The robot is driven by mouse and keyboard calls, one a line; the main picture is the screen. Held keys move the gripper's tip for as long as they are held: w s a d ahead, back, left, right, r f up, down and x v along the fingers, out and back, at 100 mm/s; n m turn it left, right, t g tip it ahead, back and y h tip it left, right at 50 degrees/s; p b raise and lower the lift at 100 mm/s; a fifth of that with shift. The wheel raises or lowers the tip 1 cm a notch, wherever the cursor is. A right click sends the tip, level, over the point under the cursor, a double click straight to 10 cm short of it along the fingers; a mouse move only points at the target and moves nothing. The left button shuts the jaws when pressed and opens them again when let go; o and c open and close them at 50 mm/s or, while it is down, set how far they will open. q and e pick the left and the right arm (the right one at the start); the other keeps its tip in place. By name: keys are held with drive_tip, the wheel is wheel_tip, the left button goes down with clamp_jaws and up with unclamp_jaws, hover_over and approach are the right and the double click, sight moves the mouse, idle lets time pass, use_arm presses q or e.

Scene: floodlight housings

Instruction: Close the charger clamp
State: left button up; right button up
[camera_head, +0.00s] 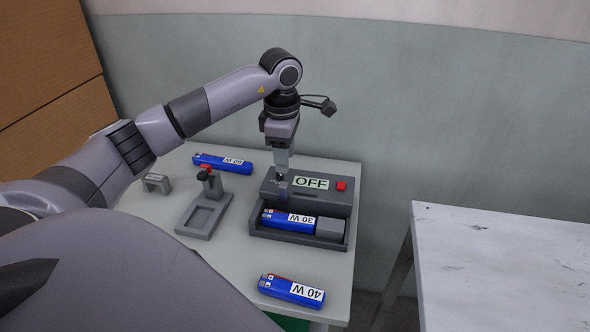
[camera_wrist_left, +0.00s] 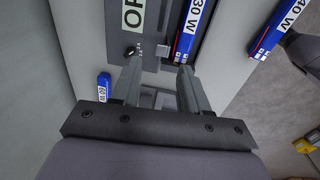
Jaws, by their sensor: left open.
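The grey charger (camera_head: 328,198) stands on the table, with an "OFF" label and a red button on its sloped top. A blue "30 W" battery (camera_head: 289,220) lies in its front tray, with a grey block (camera_head: 329,228) at its right end. My left gripper (camera_head: 283,182) points down at the charger's left end, fingers apart and empty. The clamp's position is unclear, partly hidden by the fingers. My right gripper is not in view.
A grey stand (camera_head: 203,214) with a red-topped handle is left of the charger. A "60 W" battery (camera_head: 222,163) lies behind it, a "40 W" battery (camera_head: 291,290) in front. A small grey bracket (camera_head: 157,183) is at left. A white table (camera_head: 505,265) stands across a gap.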

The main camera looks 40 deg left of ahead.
sight(286, 184)
use_arm(q)
wheel_tip(286, 184, down, 7)
drive_tip(key=shift+w+a+r+p, duration=0.1)
drive_tip(key=shift+a+p, duration=0.05)
drive_tip(key=shift+p, duration=0.2)
clamp_jaws()
